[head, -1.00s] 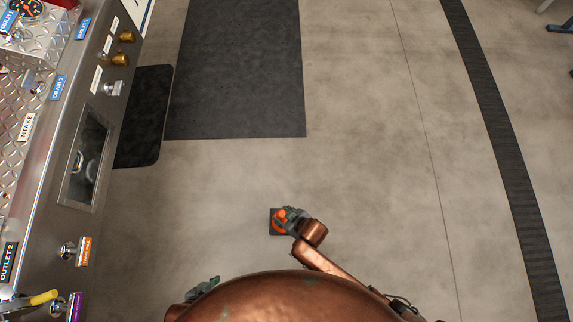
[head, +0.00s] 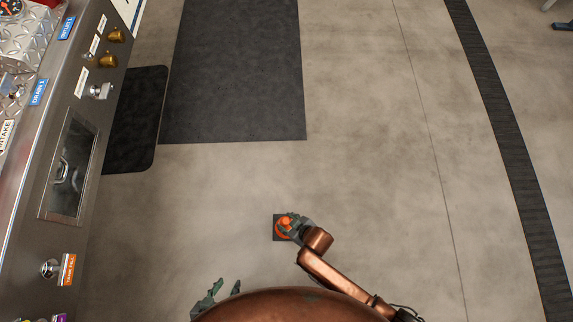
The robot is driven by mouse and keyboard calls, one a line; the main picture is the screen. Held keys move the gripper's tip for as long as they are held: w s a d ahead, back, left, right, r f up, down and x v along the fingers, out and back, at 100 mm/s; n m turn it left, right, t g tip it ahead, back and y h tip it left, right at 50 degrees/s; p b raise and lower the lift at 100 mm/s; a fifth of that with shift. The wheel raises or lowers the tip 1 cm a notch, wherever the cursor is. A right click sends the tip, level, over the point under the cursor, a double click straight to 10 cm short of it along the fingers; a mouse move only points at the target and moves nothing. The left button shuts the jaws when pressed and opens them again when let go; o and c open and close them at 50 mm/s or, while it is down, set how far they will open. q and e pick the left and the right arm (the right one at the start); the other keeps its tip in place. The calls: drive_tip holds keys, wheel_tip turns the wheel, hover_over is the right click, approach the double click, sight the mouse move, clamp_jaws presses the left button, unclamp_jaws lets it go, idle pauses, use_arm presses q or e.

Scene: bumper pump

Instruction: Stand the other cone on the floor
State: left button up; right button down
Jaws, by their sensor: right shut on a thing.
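An orange cone (head: 285,221) with a dark square base shows in the head view, a little below the middle, seen from above over the concrete floor. My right gripper (head: 292,226) is shut on the cone near its top. Whether the base touches the floor I cannot tell from this angle. My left gripper (head: 217,296) is at the bottom edge, left of the cone, with its fingers spread apart and nothing between them. No second cone shows in this view.
The steel pump panel (head: 40,210) with valves and labels runs along the left. Dark mats (head: 235,75) lie ahead on the floor. A black strip (head: 505,140) crosses the right side. The floor around the cone is clear.

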drive_tip(key=c, duration=1.3)
unclamp_jaws()
drive_tip(key=shift+o, duration=0.2)
drive_tip(key=shift+s+d+r+p, duration=0.1)
drive_tip(key=shift+d+r+p, duration=0.05)
drive_tip(key=shift+r+p, duration=0.2)
drive_tip(key=p+v, duration=0.2)
drive_tip(key=v, duration=0.1)
drive_tip(key=shift+r, duration=0.35)
use_arm(q)
drive_tip(key=s+a+r+g+p, duration=0.2)
drive_tip(key=s+r, duration=0.2)
drive_tip(key=r, duration=0.2)
drive_tip(key=s+a+r+g+y+p, duration=0.1)
drive_tip(key=s+a+r+g+p, duration=0.1)
drive_tip(key=s+a+r+g, duration=0.1)
wheel_tip(320, 180, up, 3)
drive_tip(key=shift+s+f+g+y, duration=0.15)
drive_tip(key=shift+s+g+y, duration=0.15)
drive_tip(key=shift+s, duration=0.3)
use_arm(e)
drive_tip(key=v, duration=0.7)
drive_tip(key=shift+s+d+r, duration=0.15)
drive_tip(key=shift+s+d, duration=0.1)
use_arm(q)
drive_tip(key=shift+a, duration=0.1)
